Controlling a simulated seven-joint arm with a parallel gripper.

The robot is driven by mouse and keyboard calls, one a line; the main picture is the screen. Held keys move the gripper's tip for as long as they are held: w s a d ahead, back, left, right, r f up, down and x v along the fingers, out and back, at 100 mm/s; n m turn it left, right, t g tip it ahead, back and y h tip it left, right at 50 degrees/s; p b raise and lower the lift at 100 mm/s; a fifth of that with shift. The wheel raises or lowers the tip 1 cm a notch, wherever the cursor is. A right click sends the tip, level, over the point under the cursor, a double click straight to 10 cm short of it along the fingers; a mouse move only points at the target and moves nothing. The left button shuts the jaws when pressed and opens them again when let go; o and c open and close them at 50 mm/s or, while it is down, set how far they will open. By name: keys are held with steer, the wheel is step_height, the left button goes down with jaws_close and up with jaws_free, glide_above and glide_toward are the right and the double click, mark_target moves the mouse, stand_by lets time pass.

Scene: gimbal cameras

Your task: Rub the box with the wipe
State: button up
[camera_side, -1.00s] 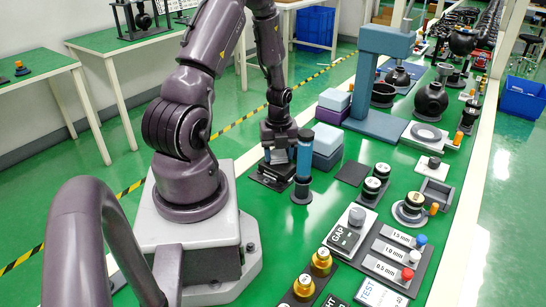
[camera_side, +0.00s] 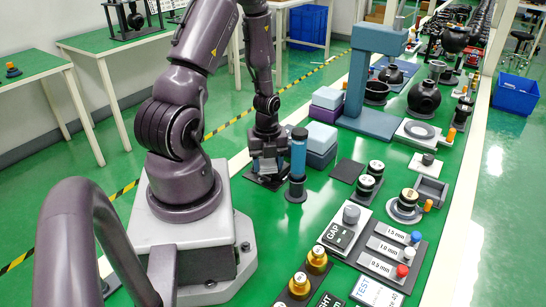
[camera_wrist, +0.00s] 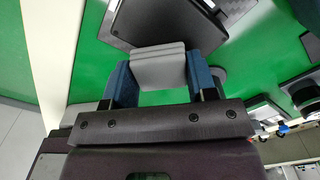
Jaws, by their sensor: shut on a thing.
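My gripper (camera_wrist: 165,82) is shut on a small grey block (camera_wrist: 158,66), which looks like the wipe, between its blue fingers. In the side view my gripper (camera_side: 268,168) is low over a black tray at the left edge of the green bench. A dark flat tray (camera_wrist: 150,22) lies just ahead of the block in the wrist view; I cannot tell whether they touch.
A blue cylinder on a black stand (camera_side: 298,165) stands close to the right of my gripper. A blue-grey press frame (camera_side: 357,85) rises behind the boxes. A dark flat pad (camera_side: 346,171) lies to the right. Bare green bench is in front.

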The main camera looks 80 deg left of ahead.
steer(key=shift+w+a, duration=2.05)
steer(key=shift+a, duration=0.05)
steer(key=shift+w+r, duration=0.1)
steer(key=shift+r, duration=0.15)
step_height(320, 180, up, 8)
steer(key=shift+f, duration=0.2)
steer(key=w+d+r+n, duration=0.2)
steer(key=w+d+n, duration=0.2)
steer(key=d+n, duration=0.2)
steer(key=w+d+r+n, duration=0.3)
steer(key=w+d+n, duration=0.2)
steer(key=d, duration=0.6)
steer(key=w+d+r+n, duration=0.2)
steer(key=w+d+n, duration=0.2)
steer(key=d+n, duration=0.3)
steer(key=shift+w+d+r, duration=0.35)
steer(key=shift+d+r, duration=0.05)
steer(key=shift+d, duration=0.75)
